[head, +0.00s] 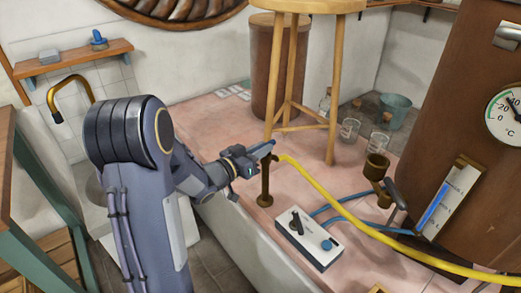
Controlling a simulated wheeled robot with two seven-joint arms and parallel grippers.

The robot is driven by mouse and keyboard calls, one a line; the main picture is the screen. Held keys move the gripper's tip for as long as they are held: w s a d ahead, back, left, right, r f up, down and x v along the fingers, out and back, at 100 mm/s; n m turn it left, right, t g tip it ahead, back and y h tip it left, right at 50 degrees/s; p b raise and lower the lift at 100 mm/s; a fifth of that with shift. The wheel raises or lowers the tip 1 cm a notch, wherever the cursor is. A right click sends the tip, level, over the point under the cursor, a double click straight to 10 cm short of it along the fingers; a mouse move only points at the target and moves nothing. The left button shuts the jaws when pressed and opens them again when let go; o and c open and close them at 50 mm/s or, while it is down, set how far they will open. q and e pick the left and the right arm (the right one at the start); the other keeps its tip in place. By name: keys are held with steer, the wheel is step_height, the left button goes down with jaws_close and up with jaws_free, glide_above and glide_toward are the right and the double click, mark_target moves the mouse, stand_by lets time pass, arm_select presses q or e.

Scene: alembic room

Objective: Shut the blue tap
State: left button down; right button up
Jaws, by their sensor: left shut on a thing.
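A small brass standpipe (265,185) stands upright on the pink tiled top. A blue lever (264,147), which looks like the blue tap's handle, sits at its head. A yellow hose (335,200) leads off from the head to the right. My left gripper (248,158) reaches in from the left and is shut on the blue tap at the top of the standpipe. The fingers partly hide the lever, so its exact angle is hard to tell. My right gripper is not in view.
A wooden stool (333,85) stands just behind the standpipe. A white control box (308,240) with a black switch and blue knob lies in front. Glass jars (349,130) and a teal bucket (395,110) stand behind right. A large brown vessel (440,95) fills the right side.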

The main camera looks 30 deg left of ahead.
arm_select(q)
steer(key=n+y+b, duration=0.1)
steer(key=y, duration=0.1)
steer(key=d+n+y+b, duration=0.1)
steer(key=n+y+b, duration=0.1)
steer(key=shift+f+t+y+b, duration=0.2)
steer(key=shift+t+y+b, duration=0.1)
steer(key=shift+t, duration=0.1)
steer(key=shift+w+d+r+n+g+y+p, duration=0.2)
steer(key=shift+n+g+y+p, duration=0.5)
steer(key=shift+n+g+y, duration=1.55)
steer(key=shift+w+d+f+n+g+y+p, duration=0.1)
steer(key=shift+w+d+n+g+y+p, duration=0.2)
steer(key=shift+n+g+y+p, duration=1.75)
steer(key=shift+w+d+r+n+g+y+b, duration=0.25)
steer(key=shift+n+g+y+b, duration=0.65)
steer(key=shift+n+y, duration=2.55)
steer(key=shift+s+m+g+y+p, duration=0.15)
steer(key=shift+m+g+y+p, duration=0.25)
steer(key=shift+m+y, duration=0.35)
steer(key=c, duration=1.3)
jaws_free()
steer(key=shift+f, duration=0.1)
steer(key=shift+c, duration=0.2)
steer(key=v, duration=0.7)
steer(key=shift+d, duration=0.4)
